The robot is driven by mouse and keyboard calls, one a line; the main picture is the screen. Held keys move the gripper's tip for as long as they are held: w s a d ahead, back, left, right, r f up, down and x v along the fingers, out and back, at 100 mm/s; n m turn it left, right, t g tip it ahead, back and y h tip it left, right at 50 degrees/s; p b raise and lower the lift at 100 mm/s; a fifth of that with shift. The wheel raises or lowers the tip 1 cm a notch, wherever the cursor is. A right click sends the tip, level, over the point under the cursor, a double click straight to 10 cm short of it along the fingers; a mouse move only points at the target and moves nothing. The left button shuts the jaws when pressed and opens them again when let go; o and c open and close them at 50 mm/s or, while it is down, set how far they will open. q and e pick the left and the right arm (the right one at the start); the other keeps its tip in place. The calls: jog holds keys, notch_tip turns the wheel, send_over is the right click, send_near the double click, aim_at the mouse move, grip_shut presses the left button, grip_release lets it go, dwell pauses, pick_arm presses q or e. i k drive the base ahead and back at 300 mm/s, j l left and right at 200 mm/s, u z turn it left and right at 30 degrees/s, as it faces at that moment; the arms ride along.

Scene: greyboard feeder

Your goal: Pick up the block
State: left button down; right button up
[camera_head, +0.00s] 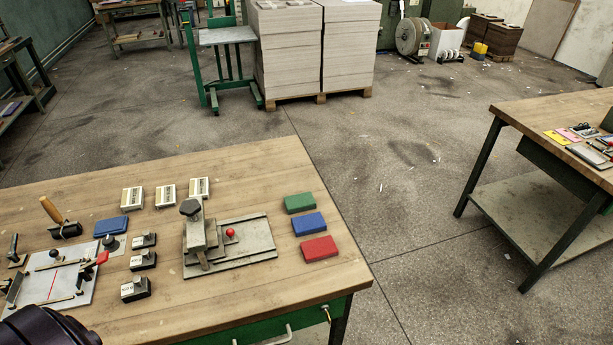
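On the wooden table, a green block (299,203), a blue block (308,223) and a red block (319,248) lie in a column near the right edge, slightly apart. Three white labelled blocks (165,195) stand in a row at the back. Several small dark blocks with pale labels (143,260) stand left of the middle. I cannot tell which one the task means. A dark rounded part of my own arm shows at the bottom left corner. Neither gripper's fingers are in view.
A metal fixture (245,242) with a red knob stands mid-table. At left are a plate jig (52,283), a wooden-handled tool (56,218) and a blue pad (111,226). The table's front right is clear. A second table (530,101) stands right, across open floor.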

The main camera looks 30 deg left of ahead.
aim_at(198, 186)
jog(key=i+l+z, duration=0.6)
jog(key=z, duration=0.15)
jog(key=i+l+z, duration=0.2)
jog(key=i+z, duration=0.2)
jog(key=i+u, duration=0.25)
jog(key=i+l+u, duration=0.25)
jog(key=i, duration=0.2)
jog(key=i+u, duration=0.15)
jog(key=u, duration=0.35)
jog(key=i+u, duration=0.2)
jog(key=u, duration=0.25)
jog(key=i+u, duration=0.15)
jog(key=u, duration=0.35)
jog(key=i+l+u, duration=0.15)
jog(key=u, duration=0.35)
jog(key=i+u, duration=0.15)
jog(key=u, duration=0.3)
jog(key=i+l+u, duration=0.15)
jog(key=u, duration=0.25)
jog(key=i+l+u, duration=0.1)
jog(key=u, duration=0.35)
jog(key=l+u, duration=0.25)
jog(key=u, duration=0.2)
jog(key=i+l+u, duration=0.15)
jog(key=u, duration=0.25)
jog(key=l+u, duration=0.3)
jog(key=u, duration=0.15)
